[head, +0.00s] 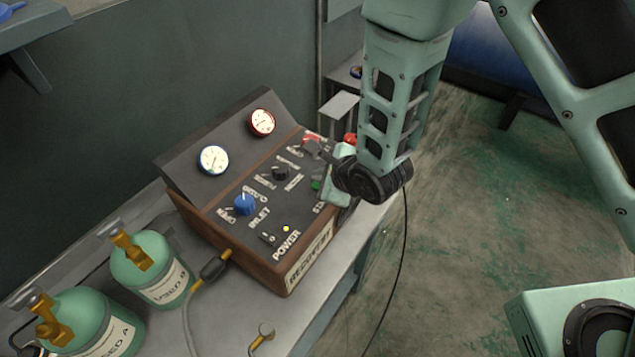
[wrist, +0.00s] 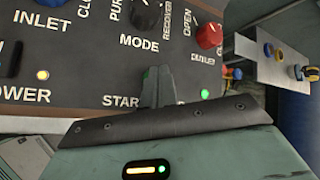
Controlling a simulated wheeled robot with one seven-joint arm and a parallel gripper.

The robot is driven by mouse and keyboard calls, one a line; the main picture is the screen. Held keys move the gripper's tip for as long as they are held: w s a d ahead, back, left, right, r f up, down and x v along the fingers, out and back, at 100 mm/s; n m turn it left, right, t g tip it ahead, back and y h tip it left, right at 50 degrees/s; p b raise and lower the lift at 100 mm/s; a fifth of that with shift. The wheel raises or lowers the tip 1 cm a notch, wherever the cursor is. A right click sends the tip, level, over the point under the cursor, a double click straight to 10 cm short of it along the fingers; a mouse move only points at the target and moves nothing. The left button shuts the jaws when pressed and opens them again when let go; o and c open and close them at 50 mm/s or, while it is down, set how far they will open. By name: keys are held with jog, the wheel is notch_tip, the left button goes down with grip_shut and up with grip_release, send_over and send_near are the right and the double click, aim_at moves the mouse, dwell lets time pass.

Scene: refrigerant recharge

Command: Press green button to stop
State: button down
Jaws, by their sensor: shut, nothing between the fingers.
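The recovery machine's sloped control panel (head: 270,233) stands on the bench in the head view. The small green button (head: 316,185) shows at its right side, right beside my gripper (head: 325,190). In the wrist view my gripper (wrist: 158,86) is shut and empty, its fingertips over the panel next to the "STAR" lettering, the rest of which is covered. A small green light (wrist: 205,94) glows just right of the fingers.
A blue inlet knob (head: 244,204), a black mode knob (head: 280,173) and a red outlet knob (wrist: 209,36) sit on the panel. Two gauges rise behind. Green cylinders (head: 150,268) stand at left. A lit power light (wrist: 42,75) shows.

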jog(key=shift+f, duration=0.15)
jog(key=shift+f+b, duration=0.35)
jog(key=shift+b, duration=0.2)
jog(key=shift+f, duration=0.1)
dwell(0.5)
jog(key=shift+r, duration=0.6)
notch_tip(320, 180, up, 6)
jog(key=p, duration=0.3)
dwell(0.4)
dwell(0.4)
